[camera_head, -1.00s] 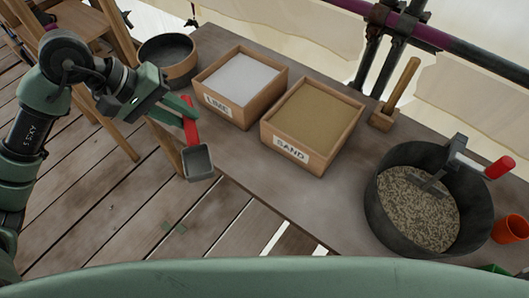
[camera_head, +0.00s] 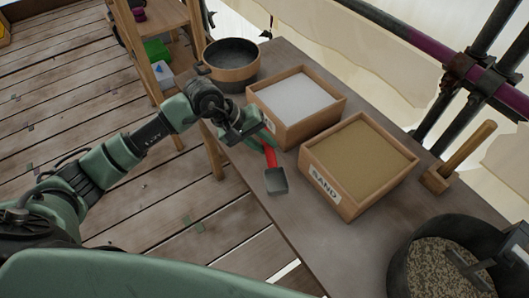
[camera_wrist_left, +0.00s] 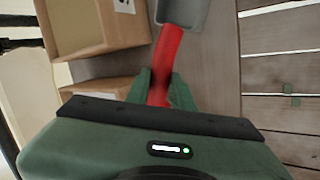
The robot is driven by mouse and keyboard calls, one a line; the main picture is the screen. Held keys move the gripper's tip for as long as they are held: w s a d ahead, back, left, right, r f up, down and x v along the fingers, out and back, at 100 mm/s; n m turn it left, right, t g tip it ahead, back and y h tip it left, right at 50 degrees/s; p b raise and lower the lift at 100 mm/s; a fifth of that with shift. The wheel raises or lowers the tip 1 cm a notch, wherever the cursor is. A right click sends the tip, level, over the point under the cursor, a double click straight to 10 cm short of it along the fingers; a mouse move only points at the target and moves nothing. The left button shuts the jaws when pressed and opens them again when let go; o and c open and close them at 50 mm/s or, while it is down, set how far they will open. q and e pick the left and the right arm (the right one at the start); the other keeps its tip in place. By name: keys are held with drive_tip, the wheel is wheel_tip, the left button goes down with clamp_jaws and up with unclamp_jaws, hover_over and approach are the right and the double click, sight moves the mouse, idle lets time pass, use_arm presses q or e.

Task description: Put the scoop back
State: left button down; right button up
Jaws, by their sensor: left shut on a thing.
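My left gripper (camera_head: 262,143) is shut on the red handle of the scoop (camera_head: 276,181). The scoop has a grey metal pan, which points toward the front edge of the table in the head view. The scoop also shows in the left wrist view (camera_wrist_left: 168,55), with its handle between my green fingers (camera_wrist_left: 160,88). The lime box (camera_head: 297,136) is just right of the gripper and holds white powder. The sand box (camera_head: 343,204) is further right and holds tan sand. I cannot tell whether the scoop touches the table. My right gripper is not in view.
A round pan (camera_head: 232,66) stands at the far left end of the table (camera_head: 335,262). A wooden mallet (camera_head: 460,158) stands right of the sand box. A dark bucket of mix (camera_head: 405,262) is at the lower right. Scaffold poles (camera_head: 478,82) run behind.

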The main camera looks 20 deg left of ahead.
use_arm(q)
drive_tip(key=shift+f, duration=0.6)
wheel_tip(320, 180, down, 3)
drive_tip(key=shift+f+p, duration=0.15)
drive_tip(key=shift+p, duration=0.15)
drive_tip(key=shift+f, duration=0.4)
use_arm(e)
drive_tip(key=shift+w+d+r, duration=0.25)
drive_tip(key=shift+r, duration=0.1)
use_arm(q)
drive_tip(key=shift+f, duration=0.15)
drive_tip(key=c, duration=1.2)
unclamp_jaws()
drive_tip(key=shift+c, duration=0.2)
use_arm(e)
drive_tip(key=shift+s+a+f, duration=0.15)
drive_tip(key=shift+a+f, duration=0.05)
